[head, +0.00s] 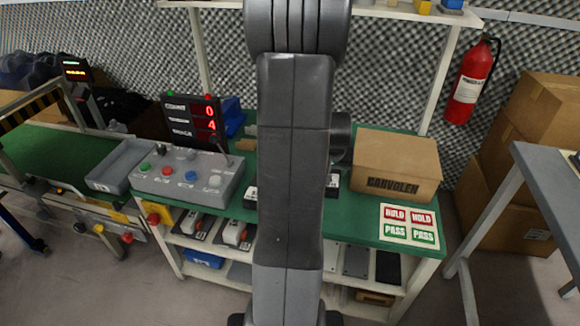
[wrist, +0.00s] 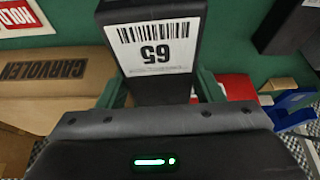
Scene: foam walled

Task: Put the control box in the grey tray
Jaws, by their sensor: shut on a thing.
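A black box (wrist: 150,50) with a white barcode label reading 65, upside down in the wrist view, is between the fingers of my gripper (wrist: 161,86). I take it to be the control box. My gripper is shut on it. In the head view my arm hides the gripper and the held box. The grey tray (head: 123,163) is at the left end of the green workbench, with a pale label on its front. The tray looks empty and is well to the left of my arm.
A grey button console (head: 188,178) stands right of the tray, before a red-digit display (head: 193,117). A carton (head: 396,163) and a HOLD/PASS sheet (head: 409,226) are at the bench's right. Labelled items (head: 333,186) show beside my arm. A shelf (head: 375,10) spans above.

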